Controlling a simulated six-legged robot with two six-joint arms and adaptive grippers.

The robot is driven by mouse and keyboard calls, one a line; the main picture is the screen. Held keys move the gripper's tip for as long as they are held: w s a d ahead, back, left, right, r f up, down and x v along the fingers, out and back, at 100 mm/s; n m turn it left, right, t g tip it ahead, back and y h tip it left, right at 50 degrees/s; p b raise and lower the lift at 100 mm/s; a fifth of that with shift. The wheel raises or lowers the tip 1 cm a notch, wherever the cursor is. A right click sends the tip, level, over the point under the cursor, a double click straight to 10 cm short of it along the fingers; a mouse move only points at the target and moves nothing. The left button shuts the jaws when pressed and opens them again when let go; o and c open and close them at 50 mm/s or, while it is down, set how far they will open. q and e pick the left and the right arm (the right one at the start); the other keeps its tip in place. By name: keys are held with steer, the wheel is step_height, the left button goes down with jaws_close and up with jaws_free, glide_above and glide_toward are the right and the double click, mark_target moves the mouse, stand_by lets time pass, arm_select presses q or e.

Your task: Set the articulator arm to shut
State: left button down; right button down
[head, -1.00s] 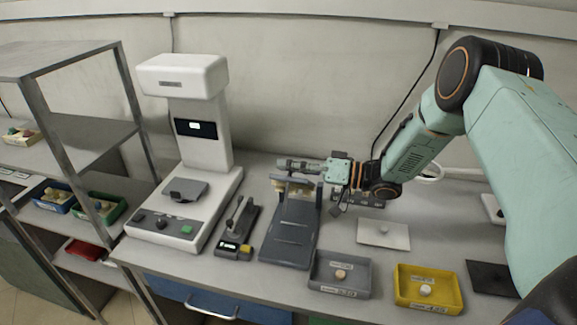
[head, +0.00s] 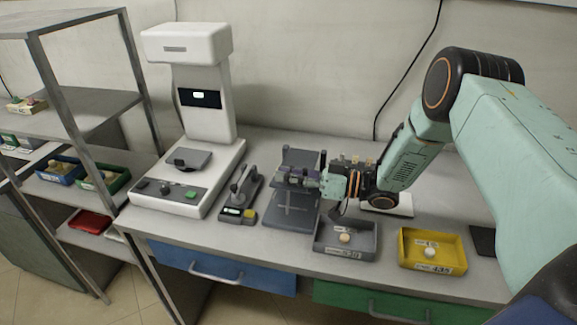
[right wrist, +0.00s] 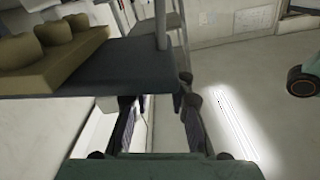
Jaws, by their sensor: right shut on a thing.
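The articulator is a dark grey hinged stand (head: 291,212) on the bench, with two upright posts at its back. My right gripper (head: 296,178) reaches in from the right, above the middle of its base. It is shut on the articulator arm, which it mostly hides in the head view. In the right wrist view a dark plate (right wrist: 140,66) carries a tan block with rounded bumps (right wrist: 50,42). The plate lies just beyond the fingers (right wrist: 157,112) and hides part of them. The exact grip is hard to make out. My left gripper is not in view.
A white machine (head: 205,130) and a small black lever device (head: 240,192) stand left of the articulator. A grey tray (head: 346,252) and a yellow tray (head: 432,266) lie at the front right. A metal shelf (head: 75,100) stands at far left.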

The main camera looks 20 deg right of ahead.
mark_target(289, 189)
steer(key=f, duration=0.1)
steer(key=f+b, duration=0.1)
steer(key=s+f, duration=0.1)
steer(key=f, duration=0.1)
steer(key=shift+a+b, duration=0.25)
steer(key=shift+b, duration=0.15)
steer(key=shift+f, duration=0.2)
steer(key=shift+s+f, duration=0.1)
steer(key=shift+f, duration=0.05)
steer(key=c, duration=1.6)
jaws_free()
steer(key=shift+c, duration=0.2)
steer(key=o, duration=0.5)
steer(key=shift+c, duration=0.2)
steer(key=shift+r, duration=0.2)
steer(key=v, duration=0.7)
steer(key=shift+s+d, duration=0.15)
steer(key=shift+d, duration=0.05)
